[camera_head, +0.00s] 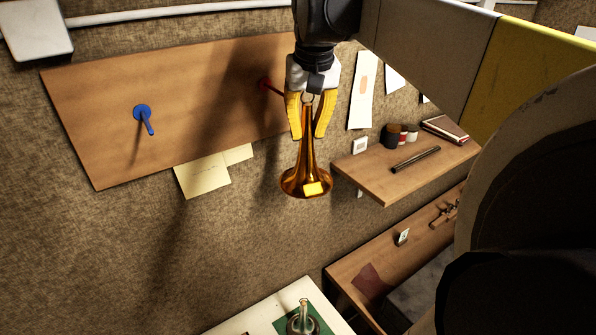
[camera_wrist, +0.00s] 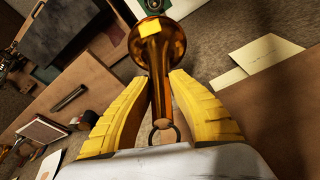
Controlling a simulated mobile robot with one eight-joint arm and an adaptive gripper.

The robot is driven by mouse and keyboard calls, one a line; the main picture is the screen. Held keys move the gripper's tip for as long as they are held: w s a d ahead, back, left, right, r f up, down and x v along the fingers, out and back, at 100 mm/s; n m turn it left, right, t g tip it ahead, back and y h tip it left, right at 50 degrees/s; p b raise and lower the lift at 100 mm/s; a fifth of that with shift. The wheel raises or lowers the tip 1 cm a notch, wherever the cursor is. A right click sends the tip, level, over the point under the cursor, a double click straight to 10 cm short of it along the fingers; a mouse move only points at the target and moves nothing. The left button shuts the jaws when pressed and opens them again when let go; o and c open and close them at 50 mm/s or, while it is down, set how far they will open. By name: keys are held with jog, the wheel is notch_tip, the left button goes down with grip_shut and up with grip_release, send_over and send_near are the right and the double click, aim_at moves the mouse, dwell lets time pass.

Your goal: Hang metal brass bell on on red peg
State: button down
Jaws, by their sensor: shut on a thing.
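The brass bell (camera_head: 308,160) is golden and flared, with a yellow patch near its wide end. It hangs mouth down below my gripper (camera_head: 311,128). The yellow fingers are shut on its narrow top, where a ring shows. In the wrist view the bell (camera_wrist: 160,52) sticks out from between the fingers of my gripper (camera_wrist: 163,85), with the ring near the palm. The red peg (camera_head: 265,84) is on the wooden wall board (camera_head: 200,85), just left of my gripper in the head view. Part of the peg's length may be hidden by the gripper.
A blue peg (camera_head: 142,114) sticks out from the board's left part. A wooden shelf (camera_head: 375,180) with a dark rod and small jars is right of the bell. Yellow notes (camera_head: 203,178) hang below the board. A white table (camera_head: 262,318) with a green mat stands below.

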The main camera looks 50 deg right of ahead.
jog(key=s+a, duration=0.3)
jog(key=s, duration=0.2)
jog(key=shift+w+d+b, duration=0.15)
jog(key=shift+w+d, duration=0.05)
jog(key=shift+w, duration=0.8)
jog(key=shift+w+d+b, duration=0.2)
jog(key=shift+w, duration=0.75)
jog(key=shift+w+d+b, duration=0.15)
jog(key=shift+w+d, duration=0.05)
jog(key=shift+w, duration=0.8)
jog(key=shift+w+d+f+b, duration=0.15)
jog(key=shift+w+d, duration=0.05)
jog(key=shift+w, duration=0.7)
jog(key=shift+w+d+f+b, duration=0.1)
jog(key=shift+w+d+f, duration=0.1)
jog(key=shift+w, duration=0.65)
jog(key=shift+w+d+f+b, duration=0.15)
jog(key=shift+w, duration=0.75)
jog(key=c, duration=1.3)
grip_release()
jog(key=shift+o, duration=0.2)
